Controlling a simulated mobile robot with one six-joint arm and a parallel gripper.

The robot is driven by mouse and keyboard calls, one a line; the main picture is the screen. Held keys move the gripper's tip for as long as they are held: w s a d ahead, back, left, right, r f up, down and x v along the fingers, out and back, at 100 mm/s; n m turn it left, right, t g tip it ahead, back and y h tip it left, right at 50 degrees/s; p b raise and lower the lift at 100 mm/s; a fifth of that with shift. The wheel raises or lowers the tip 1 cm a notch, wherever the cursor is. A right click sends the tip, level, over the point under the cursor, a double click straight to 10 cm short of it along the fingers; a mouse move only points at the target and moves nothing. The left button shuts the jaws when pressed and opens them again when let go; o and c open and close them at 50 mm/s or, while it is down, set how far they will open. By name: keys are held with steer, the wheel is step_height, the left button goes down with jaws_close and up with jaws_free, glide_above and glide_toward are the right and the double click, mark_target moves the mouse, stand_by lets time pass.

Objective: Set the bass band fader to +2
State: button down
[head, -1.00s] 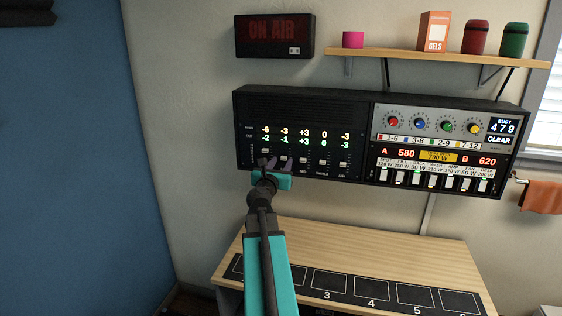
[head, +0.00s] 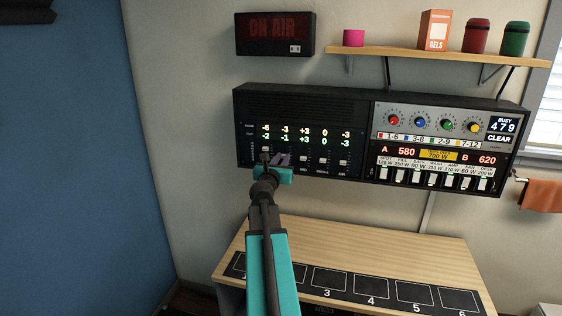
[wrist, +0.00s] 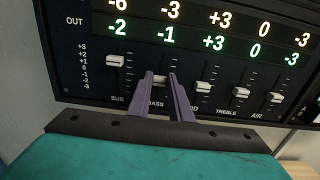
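The bass fader cap (wrist: 160,79) is a small pale cap on the dark equalizer panel, second column from the left. It sits between the two purple fingers of my gripper (wrist: 161,84), which appear closed on its sides. In the head view my gripper (head: 280,157) hides this cap. The bass column reads -3 on the upper row and -1 on the OUT row (wrist: 166,36). The sub fader cap (wrist: 116,60) stands higher, just left of my fingers. The mid fader cap (wrist: 203,88) is close to their right.
The treble (wrist: 241,92) and air (wrist: 277,98) fader caps are farther right. The lighting panel with knobs and switches (head: 440,150) adjoins the equalizer. A wooden desk with numbered pads (head: 400,262) is below. A shelf (head: 400,56) and ON AIR sign (head: 273,38) are above.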

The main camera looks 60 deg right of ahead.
steer(key=shift+s+d+r+p, duration=0.1)
steer(key=shift+s+r+p, duration=0.05)
steer(key=shift+r+p, duration=0.45)
steer(key=shift+s+r+p, duration=0.1)
steer(key=shift+r+p, duration=0.45)
steer(key=shift+r, duration=0.05)
steer(key=c, duration=1.6)
jaws_free()
steer(key=shift+s, duration=0.1)
